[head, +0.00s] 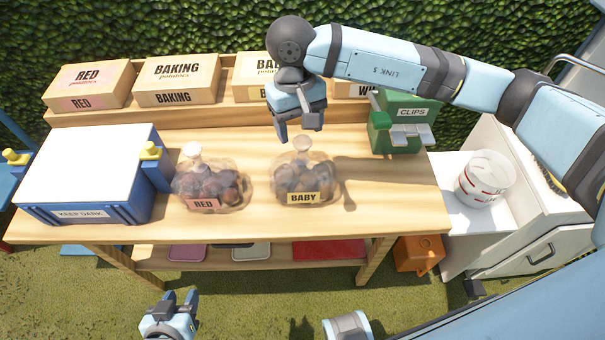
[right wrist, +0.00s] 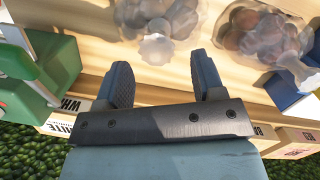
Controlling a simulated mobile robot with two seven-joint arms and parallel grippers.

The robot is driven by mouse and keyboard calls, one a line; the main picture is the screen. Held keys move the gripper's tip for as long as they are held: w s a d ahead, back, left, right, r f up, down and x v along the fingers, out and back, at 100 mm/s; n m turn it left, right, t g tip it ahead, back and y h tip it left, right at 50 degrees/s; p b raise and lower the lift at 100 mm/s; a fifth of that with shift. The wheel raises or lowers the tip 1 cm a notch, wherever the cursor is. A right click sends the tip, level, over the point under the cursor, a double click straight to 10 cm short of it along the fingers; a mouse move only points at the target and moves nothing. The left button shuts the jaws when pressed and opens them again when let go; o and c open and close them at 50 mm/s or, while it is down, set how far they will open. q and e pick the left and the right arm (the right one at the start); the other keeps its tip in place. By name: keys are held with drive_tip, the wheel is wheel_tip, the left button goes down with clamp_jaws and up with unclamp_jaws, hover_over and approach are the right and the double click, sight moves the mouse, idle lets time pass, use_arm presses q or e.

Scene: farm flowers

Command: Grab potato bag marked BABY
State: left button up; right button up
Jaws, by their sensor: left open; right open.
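The clear potato bag marked BABY (head: 306,182) stands upright on the wooden table, its gathered neck at the top. My right gripper (head: 300,128) is open and empty, pointing down above and slightly behind this bag's neck. In the right wrist view, the neck of the BABY bag (right wrist: 157,42) shows just beyond the gap between the two fingers of my right gripper (right wrist: 163,75), apart from them. My left gripper (head: 178,300) is open and empty, low in front of the table, far from the bags.
A similar bag marked RED (head: 212,188) stands left of the BABY bag. A blue KEEP DARK box (head: 90,175) is at the left, a green CLIPS holder (head: 408,125) at the right. Labelled potato boxes (head: 177,80) line the back shelf. The table front is clear.

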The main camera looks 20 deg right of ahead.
sight(302, 140)
drive_tip(key=f, duration=0.3)
drive_tip(key=s+f, duration=0.1)
drive_tip(key=f, duration=0.1)
drive_tip(key=shift+d+f, duration=0.2)
drive_tip(key=shift+f, duration=0.15)
clamp_jaws()
